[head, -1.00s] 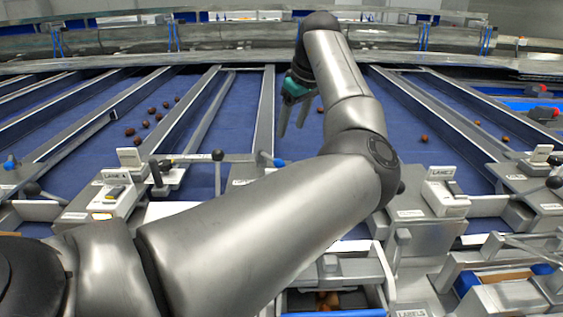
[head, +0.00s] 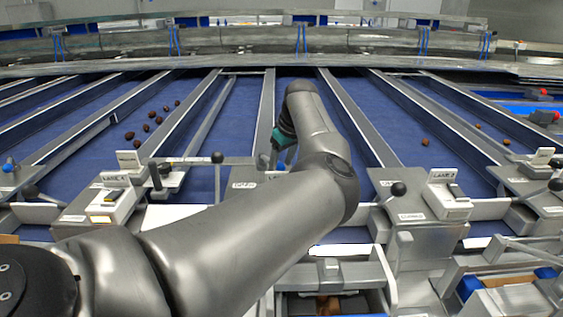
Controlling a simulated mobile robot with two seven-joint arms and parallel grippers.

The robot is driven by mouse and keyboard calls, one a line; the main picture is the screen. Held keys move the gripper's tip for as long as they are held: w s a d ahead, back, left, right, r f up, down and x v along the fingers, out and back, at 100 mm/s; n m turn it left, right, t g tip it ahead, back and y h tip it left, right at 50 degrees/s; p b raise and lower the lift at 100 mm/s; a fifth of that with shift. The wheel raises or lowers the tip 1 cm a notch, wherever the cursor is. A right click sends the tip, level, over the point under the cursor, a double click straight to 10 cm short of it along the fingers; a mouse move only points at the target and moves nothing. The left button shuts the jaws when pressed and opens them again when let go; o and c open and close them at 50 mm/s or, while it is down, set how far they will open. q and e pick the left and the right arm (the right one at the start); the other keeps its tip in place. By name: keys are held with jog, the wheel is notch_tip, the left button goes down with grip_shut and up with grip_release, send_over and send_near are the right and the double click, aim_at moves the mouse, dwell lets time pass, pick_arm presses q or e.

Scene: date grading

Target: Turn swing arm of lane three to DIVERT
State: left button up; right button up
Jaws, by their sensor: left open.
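A grey swing arm (head: 238,160) lies across the lane left of centre. Its post (head: 158,172) stands at the left, and a black ball knob (head: 217,157) rises near it. My left gripper (head: 279,160), with teal on its body, is open and points down at the right end of this arm. The blue tip of the arm is hidden by the gripper, so I cannot tell whether the fingers touch it. My right gripper is out of view.
Several dark dates (head: 147,127) lie on the blue belt at the left. A lane 2 box (head: 449,203) and a black-knobbed lever (head: 398,188) stand at the right. Metal dividers (head: 355,120) separate the lanes. A bin (head: 330,306) sits at the front.

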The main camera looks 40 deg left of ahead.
pick_arm(q)
jog(key=shift+c, duration=0.2)
grip_shut()
dwell(1.1)
